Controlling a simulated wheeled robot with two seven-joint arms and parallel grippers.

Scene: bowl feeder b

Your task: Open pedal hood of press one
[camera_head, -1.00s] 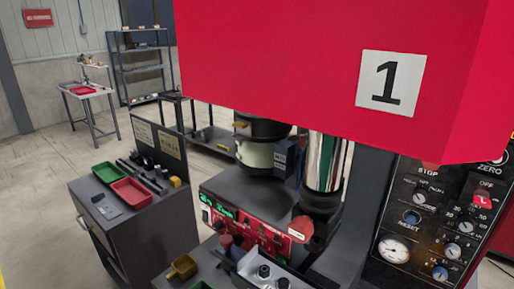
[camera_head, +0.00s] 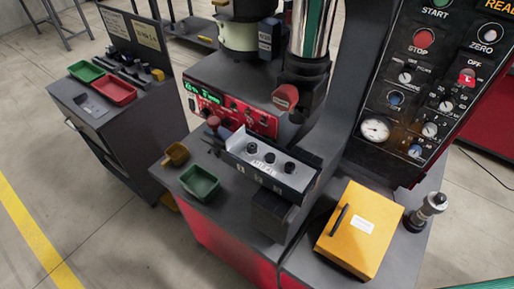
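Press one stands in front of me, with a dark table (camera_head: 215,160), a shiny metal column (camera_head: 314,28) and a black control panel (camera_head: 430,70) with red, green and blue buttons. A yellow box-shaped hood (camera_head: 372,216) with a black bar handle (camera_head: 339,220) and a white label sits on the press's table at the lower right. It looks shut. I cannot tell from the picture whether it is the pedal hood, and no pedal shows. Neither of my grippers shows.
A metal cylindrical fitting (camera_head: 427,211) stands right of the yellow hood. A grey cabinet (camera_head: 130,130) stands farther left. Floor is clear at lower left.

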